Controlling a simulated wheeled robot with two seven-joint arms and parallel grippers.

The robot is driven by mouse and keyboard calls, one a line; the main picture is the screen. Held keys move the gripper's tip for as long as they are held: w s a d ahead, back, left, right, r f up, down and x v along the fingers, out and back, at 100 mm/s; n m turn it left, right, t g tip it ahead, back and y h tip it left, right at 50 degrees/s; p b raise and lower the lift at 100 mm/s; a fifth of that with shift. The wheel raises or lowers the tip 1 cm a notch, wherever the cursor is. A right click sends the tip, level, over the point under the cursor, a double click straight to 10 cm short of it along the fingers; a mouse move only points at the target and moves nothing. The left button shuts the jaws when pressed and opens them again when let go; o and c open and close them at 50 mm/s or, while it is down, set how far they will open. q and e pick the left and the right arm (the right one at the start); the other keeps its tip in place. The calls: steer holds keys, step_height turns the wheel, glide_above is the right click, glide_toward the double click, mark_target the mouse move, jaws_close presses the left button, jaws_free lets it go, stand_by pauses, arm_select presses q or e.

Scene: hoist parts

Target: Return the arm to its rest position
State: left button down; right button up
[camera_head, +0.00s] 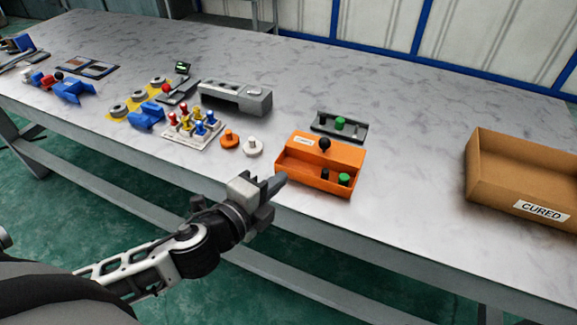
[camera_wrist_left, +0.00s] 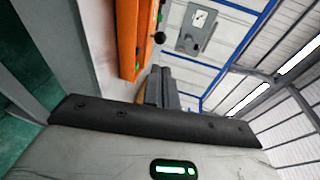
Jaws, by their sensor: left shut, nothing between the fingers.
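My left arm comes in from the lower left in the head view. Its gripper (camera_head: 272,186) is shut and empty, in front of the table's front edge. It is just left of the orange hoist box (camera_head: 322,184), apart from it or nearly so; the exact gap is hard to tell. The orange box holds a black knob and a green button. In the left wrist view the shut fingers (camera_wrist_left: 160,88) point away from the camera, with the orange box (camera_wrist_left: 128,40) above and to their left. My right gripper is not in view.
The grey table (camera_head: 400,200) is clear between the orange box and the cardboard box (camera_head: 520,172) labelled CURED. A dark tray (camera_head: 328,127) with a green button lies behind the orange box. A grey housing (camera_head: 236,98), knobs, coloured pegs and blue parts stand to the left.

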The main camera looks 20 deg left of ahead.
arm_select(q)
steer(key=s+d+f+n+g, duration=0.2)
steer(key=s+f+n, duration=0.3)
steer(key=f+n, duration=0.2)
steer(key=s+d+f+n+g, duration=0.3)
steer(key=s+f+n, duration=0.2)
steer(key=f+n, duration=0.3)
steer(key=shift+s+f+n, duration=0.15)
steer(key=shift+s+n, duration=0.05)
steer(key=shift+n, duration=1)
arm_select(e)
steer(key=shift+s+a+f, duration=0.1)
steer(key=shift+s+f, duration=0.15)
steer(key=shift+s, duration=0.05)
arm_select(q)
steer(key=shift+d, duration=0.1)
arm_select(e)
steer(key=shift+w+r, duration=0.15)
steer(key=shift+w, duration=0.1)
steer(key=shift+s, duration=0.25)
